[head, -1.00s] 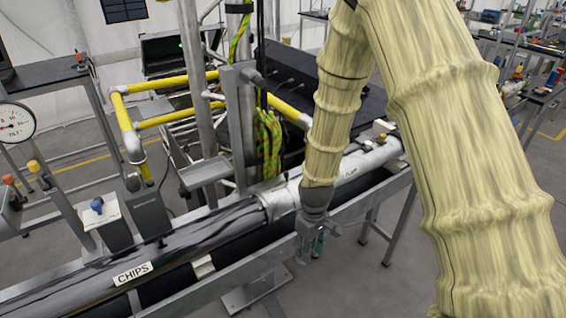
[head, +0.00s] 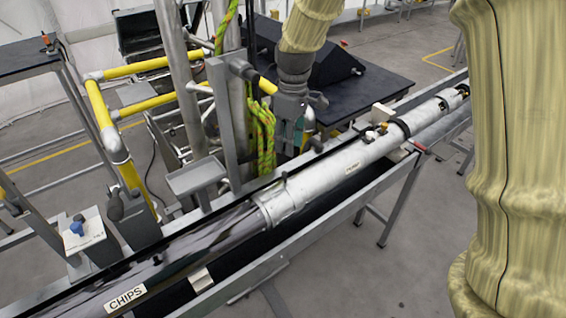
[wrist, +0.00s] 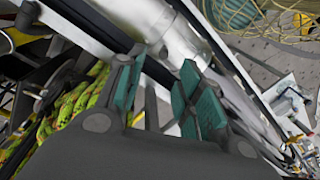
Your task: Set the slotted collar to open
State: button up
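The slotted collar appears to be the silver band (head: 281,203) where the dark tube marked CHIPS (head: 165,262) meets the light grey pipe (head: 350,165). Its slot is too small to make out in the head view. My gripper (head: 288,146) points down above the far side of the pipe, beyond the collar and apart from it. In the wrist view my gripper (wrist: 158,92) has its teal finger pads spread with nothing between them. A silver pipe (wrist: 165,32) lies beyond the fingertips there, partly hidden by them.
A green and yellow rope (head: 262,135) hangs on an upright post close to my gripper; it also fills the left of the wrist view (wrist: 65,115). A small metal tray (head: 195,176) and yellow railings (head: 103,118) stand to the left. Floor in front of the trough is clear.

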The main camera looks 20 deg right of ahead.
aim_at(285, 172)
jog(key=shift+s+a+f+p, duration=0.45)
jog(key=shift+s+f, duration=0.3)
jog(key=shift+s, duration=0.1)
jog(key=f, duration=0.2)
jog(key=w+f+p, duration=0.1)
jog(key=f, duration=0.2)
jog(key=shift+w+a+f, duration=0.15)
jog(key=shift+w+f, duration=0.1)
jog(key=shift+f, duration=0.05)
jog(key=shift+s+f+p, duration=0.35)
jog(key=shift+s+f, duration=0.1)
jog(key=shift+s, duration=0.05)
jog(key=shift+a+f, duration=0.1)
jog(key=shift+f, duration=0.15)
jog(key=shift+w+f, duration=0.25)
jog(key=shift+f, duration=0.15)
jog(key=shift+s+r, duration=0.15)
jog(key=shift+s, duration=0.05)
jog(key=shift+c, duration=0.3)
grip_shut()
